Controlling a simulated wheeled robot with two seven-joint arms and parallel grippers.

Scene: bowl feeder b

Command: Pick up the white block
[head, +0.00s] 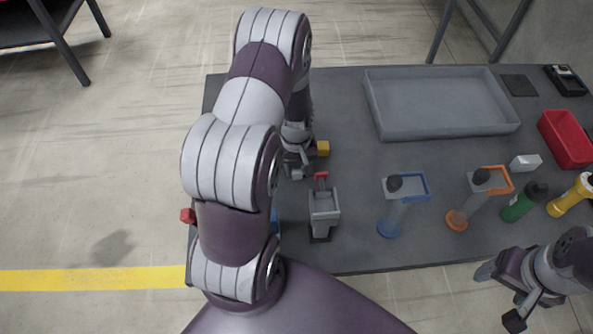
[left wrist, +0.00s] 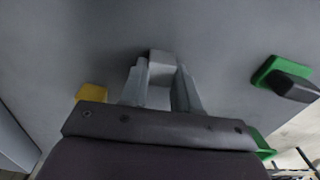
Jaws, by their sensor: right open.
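In the left wrist view the white block (left wrist: 162,66) sits between the two fingers of my left gripper (left wrist: 161,80), which lie close against its sides. The grey tabletop is just beyond it. In the head view my left gripper (head: 298,170) is low over the left part of the table, mostly behind my arm, and the block in it is hidden there. My right gripper (head: 498,296) is open and empty at the front right edge of the table.
A yellow block (head: 322,148) lies right beside my left gripper. A grey device with a red part (head: 323,203) stands in front. A large grey tray (head: 440,128), a red bin (head: 566,138), a small white box (head: 525,161) and several bottles are further right.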

